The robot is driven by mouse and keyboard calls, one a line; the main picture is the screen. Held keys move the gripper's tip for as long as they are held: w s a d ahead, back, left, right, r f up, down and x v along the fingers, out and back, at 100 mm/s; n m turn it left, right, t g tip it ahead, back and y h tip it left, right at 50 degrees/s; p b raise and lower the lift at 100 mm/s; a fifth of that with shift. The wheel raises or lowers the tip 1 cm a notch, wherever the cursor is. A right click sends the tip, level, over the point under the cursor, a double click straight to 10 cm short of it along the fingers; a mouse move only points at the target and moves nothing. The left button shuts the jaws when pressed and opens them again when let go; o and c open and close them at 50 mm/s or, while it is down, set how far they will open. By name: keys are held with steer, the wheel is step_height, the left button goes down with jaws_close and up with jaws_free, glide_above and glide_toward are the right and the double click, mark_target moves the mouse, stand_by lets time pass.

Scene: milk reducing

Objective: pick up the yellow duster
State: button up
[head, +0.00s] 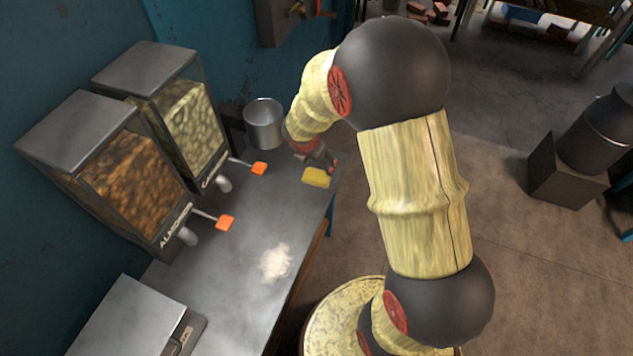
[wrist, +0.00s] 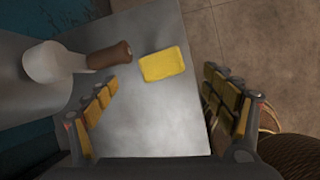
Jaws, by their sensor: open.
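The yellow duster (head: 316,177) is a small flat block lying on the grey tabletop near its right edge in the head view. In the wrist view the yellow duster (wrist: 163,65) lies flat, ahead of my fingers and roughly between their lines. My gripper (wrist: 165,105) is open and empty, with one finger on each side of the picture. In the head view my gripper (head: 322,158) is just behind the duster and partly hidden by my arm. The duster is not between the fingertips in the wrist view.
A metal pot (head: 264,123) stands behind the duster; a brown handle (wrist: 109,56) lies left of the duster in the wrist view. Two dispensers (head: 115,170) line the wall. White powder (head: 275,262) lies on the table (head: 225,275). The table edge is close right of the duster.

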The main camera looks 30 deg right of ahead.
mark_target(316, 176)
steer(key=shift+o, duration=1.3)
steer(key=f+n, duration=0.1)
steer(key=f, duration=0.2)
steer(key=w+f+n+b, duration=0.1)
steer(key=f, duration=0.2)
steer(key=d+f+n, duration=0.1)
steer(key=f, duration=0.2)
steer(key=shift+w, duration=0.15)
steer(key=b+x, duration=0.2)
steer(key=x, duration=0.1)
steer(key=b+x, duration=0.2)
steer(key=shift+w+a+f, duration=0.1)
steer(key=shift+f, duration=0.3)
steer(key=shift+r, duration=0.1)
steer(key=shift+c, duration=0.3)
steer(key=shift+c, duration=1.1)
steer(key=c, duration=1)
steer(key=shift+o, duration=0.2)
